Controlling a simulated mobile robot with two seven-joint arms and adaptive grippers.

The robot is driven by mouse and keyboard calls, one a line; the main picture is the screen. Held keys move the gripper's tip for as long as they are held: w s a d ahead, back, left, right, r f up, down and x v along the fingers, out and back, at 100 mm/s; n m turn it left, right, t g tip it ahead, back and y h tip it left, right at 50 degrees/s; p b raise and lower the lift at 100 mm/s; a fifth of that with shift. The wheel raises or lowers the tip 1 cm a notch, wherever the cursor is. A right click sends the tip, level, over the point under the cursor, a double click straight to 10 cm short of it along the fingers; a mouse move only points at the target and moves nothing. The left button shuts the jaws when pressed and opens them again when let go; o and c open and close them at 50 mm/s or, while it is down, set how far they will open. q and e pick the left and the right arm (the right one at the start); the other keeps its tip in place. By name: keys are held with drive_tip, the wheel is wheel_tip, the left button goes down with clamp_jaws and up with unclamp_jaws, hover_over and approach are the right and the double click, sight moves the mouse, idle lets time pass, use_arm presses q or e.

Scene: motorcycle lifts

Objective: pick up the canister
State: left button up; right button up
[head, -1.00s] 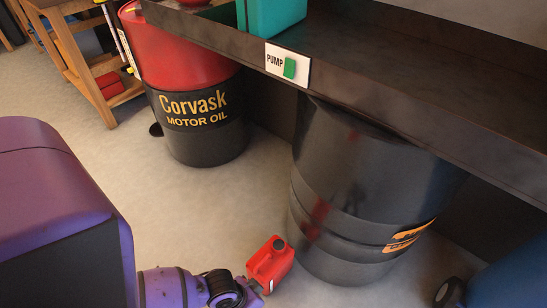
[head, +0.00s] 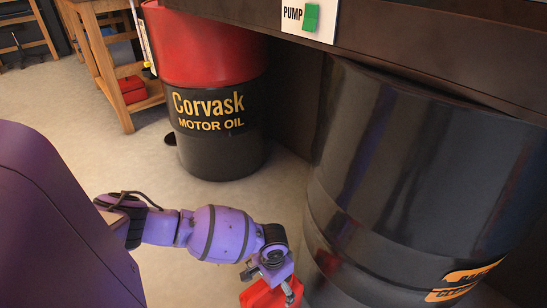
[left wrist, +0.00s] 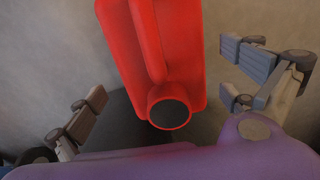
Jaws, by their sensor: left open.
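The red canister (head: 262,295) stands low in the head view at the bottom edge, in front of the dark drum. Only its upper part shows there, partly covered by my left gripper (head: 270,276). In the left wrist view the canister (left wrist: 150,55) is large, with its dark round cap toward the purple wrist. My left gripper is open, with one finger on each side of the canister and a visible gap to both. The canister's lower end is cut off in both views. My right gripper is not in view.
A dark drum (head: 400,170) stands close to the right of my left gripper, under a dark bench (head: 430,45) with a PUMP label (head: 307,17). A red and black motor oil drum (head: 210,90) stands behind. Light floor (head: 110,170) is free at left.

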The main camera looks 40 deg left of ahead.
sight(272, 292)
use_arm(q)
wheel_tip(272, 292, down, 5)
drive_tip(key=b, duration=0.3)
drive_tip(key=shift+s+a+r, duration=0.1)
drive_tip(key=c, duration=1.7)
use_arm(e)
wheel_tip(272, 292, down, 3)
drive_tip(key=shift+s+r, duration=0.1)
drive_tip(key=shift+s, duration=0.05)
